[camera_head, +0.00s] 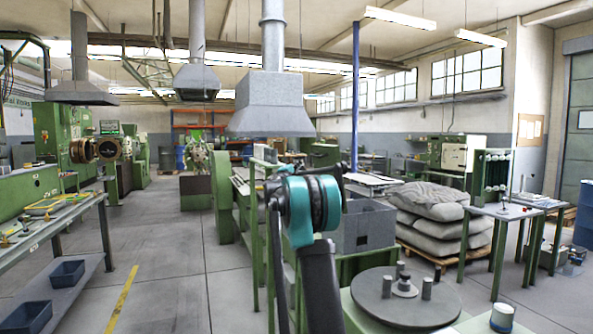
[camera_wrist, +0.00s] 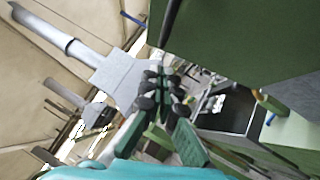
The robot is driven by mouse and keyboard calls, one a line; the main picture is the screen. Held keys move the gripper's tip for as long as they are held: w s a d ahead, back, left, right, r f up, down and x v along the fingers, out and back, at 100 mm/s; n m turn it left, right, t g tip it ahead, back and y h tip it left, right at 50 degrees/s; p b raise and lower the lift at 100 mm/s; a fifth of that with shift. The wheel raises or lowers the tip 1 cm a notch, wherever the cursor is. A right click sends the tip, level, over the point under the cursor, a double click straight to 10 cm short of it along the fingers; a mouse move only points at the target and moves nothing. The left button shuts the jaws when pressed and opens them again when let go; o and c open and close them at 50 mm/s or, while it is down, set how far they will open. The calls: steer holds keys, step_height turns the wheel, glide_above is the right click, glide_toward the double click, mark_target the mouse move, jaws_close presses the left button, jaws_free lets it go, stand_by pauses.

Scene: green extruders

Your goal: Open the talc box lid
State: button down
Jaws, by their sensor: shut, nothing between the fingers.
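A grey box-like bin (camera_head: 372,232) stands on a green frame just behind my arm in the head view. A grey box with a dark opening (camera_wrist: 222,115) also shows right of my fingers in the wrist view. I cannot tell whether either is the talc box, and no lid can be made out clearly. My gripper (camera_wrist: 164,88) shows in the wrist view with its dark-padded fingers shut and empty, apart from any box. In the head view my teal-jointed arm rises in the middle, and my gripper cannot be made out.
A round grey plate (camera_head: 385,312) with small cylinders lies in front at right. Stacked grey sacks (camera_head: 432,222) sit on a pallet. A workbench (camera_head: 60,228) stands at left, with open floor (camera_head: 165,255) beside it. A large green machine panel (camera_wrist: 250,40) fills the wrist view's upper right.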

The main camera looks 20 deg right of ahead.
steer(key=w+d+r, duration=0.2)
steer(key=d, duration=0.3)
steer(key=shift+d, duration=0.2)
steer(key=shift+r, duration=0.1)
steer(key=d+r+m+g, duration=0.1)
steer(key=d+r, duration=0.1)
steer(key=d, duration=0.4)
steer(key=shift+a+r, duration=0.1)
